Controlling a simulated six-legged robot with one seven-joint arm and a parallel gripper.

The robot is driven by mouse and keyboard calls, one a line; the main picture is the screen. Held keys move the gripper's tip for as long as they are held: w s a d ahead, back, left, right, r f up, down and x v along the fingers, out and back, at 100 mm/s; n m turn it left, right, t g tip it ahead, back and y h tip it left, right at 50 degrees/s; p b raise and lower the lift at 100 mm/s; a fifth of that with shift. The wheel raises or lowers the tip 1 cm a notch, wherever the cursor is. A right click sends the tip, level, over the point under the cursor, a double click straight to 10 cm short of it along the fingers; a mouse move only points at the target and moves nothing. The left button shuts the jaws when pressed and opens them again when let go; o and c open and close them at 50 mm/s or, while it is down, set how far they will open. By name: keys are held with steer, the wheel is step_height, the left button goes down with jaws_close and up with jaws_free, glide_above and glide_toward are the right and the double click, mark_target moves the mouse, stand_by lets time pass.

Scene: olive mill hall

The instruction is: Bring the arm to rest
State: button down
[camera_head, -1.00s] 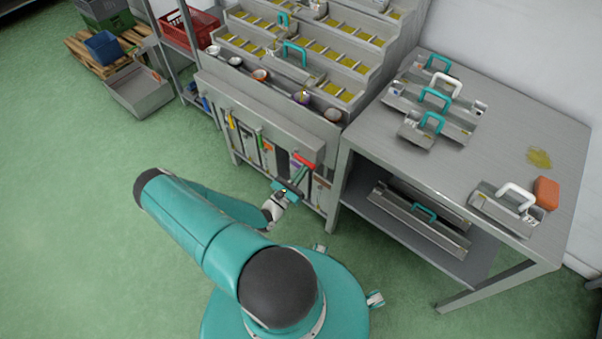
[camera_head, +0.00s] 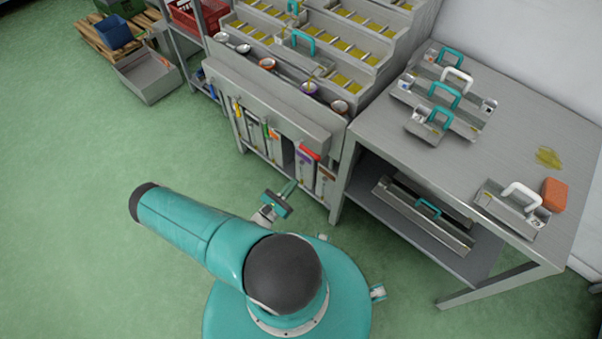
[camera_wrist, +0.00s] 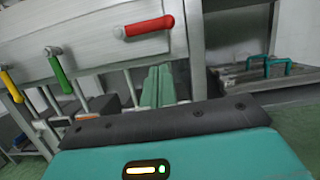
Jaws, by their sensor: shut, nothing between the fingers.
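My gripper (camera_head: 289,189) shows in the head view in front of the stepped metal rack, over the green floor, at the end of my folded teal arm. Its teal fingers also show in the wrist view (camera_wrist: 158,86), pressed side by side, shut and empty. They point toward the rack's lower front and appear apart from it. The wrist housing hides the lower part of the wrist view.
The stepped rack (camera_head: 262,97) has valves with coloured handles, among them a red handle (camera_wrist: 150,27). A metal table (camera_head: 505,150) with handled trays stands at right. A grey bin (camera_head: 147,77) stands at upper left. The green floor (camera_head: 70,200) at left is clear.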

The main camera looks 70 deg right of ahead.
steer(key=v, duration=0.4)
steer(key=shift+d, duration=0.1)
steer(key=w+a+r+m+y, duration=0.65)
steer(key=w+r, duration=0.25)
steer(key=r, duration=0.4)
steer(key=w+a+r+m+y, duration=0.6)
steer(key=w+a+r, duration=0.25)
steer(key=r, duration=0.45)
steer(key=s+a+r+t+y, duration=0.1)
steer(key=a+r+t, duration=0.3)
steer(key=r, duration=0.5)
steer(key=s+a+r+m+t+y, duration=0.1)
steer(key=s+a+r+t+y, duration=0.1)
steer(key=a+r+t, duration=0.3)
steer(key=s+a+r+t+y, duration=0.1)
steer(key=a+r+t+y, duration=0.3)
steer(key=a+r, duration=0.5)
step_height(320, 180, up, 4)
steer(key=shift+s+a+r+t, duration=0.25)
steer(key=shift+s+a+t, duration=0.1)
steer(key=shift+a+t, duration=0.05)
